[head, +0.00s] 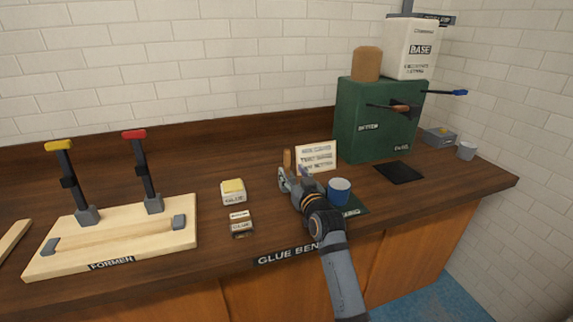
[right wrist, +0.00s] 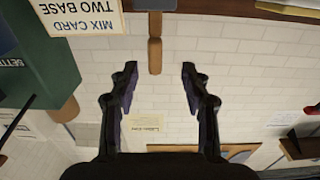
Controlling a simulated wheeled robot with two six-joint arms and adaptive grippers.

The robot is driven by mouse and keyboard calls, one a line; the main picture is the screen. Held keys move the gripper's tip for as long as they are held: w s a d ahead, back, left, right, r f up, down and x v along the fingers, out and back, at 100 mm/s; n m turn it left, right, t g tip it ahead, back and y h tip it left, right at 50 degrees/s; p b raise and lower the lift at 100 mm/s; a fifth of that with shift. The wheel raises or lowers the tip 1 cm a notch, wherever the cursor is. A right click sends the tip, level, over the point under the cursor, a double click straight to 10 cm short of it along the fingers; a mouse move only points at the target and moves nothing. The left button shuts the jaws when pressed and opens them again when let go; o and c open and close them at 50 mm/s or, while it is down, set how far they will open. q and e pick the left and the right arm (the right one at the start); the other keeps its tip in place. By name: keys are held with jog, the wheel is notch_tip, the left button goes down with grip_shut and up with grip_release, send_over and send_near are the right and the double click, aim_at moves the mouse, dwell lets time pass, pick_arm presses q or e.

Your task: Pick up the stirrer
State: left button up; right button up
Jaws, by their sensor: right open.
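The stirrer (head: 287,158) shows as a short upright brown wooden handle on the bench, left of the mix card. Its lower part is hidden behind my right gripper in the head view. My right gripper (head: 293,176) is open and empty, just in front of the stirrer. In the right wrist view, which is upside down, the stirrer (right wrist: 155,52) appears between the two open fingers (right wrist: 159,72), with a clear gap on each side. Its end is about level with the fingertips, and neither finger touches it. My left gripper is not in view.
The mix card (head: 316,157) stands right behind the gripper. A blue cup (head: 339,190) on a dark mat is close to its right. A green machine (head: 378,122) stands back right.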

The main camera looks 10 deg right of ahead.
aim_at(288, 162)
jog(key=w, duration=0.2)
jog(key=shift+w+f, duration=0.1)
jog(key=shift+w, duration=0.3)
jog(key=shift+w+r, duration=0.25)
jog(key=shift+w, duration=0.4)
jog(key=w, duration=0.4)
jog(key=shift+f+p, duration=0.2)
jog(key=shift+p, duration=0.15)
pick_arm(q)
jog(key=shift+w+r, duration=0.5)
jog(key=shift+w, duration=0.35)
pick_arm(e)
jog(key=shift+r, duration=0.1)
jog(key=c, duration=1)
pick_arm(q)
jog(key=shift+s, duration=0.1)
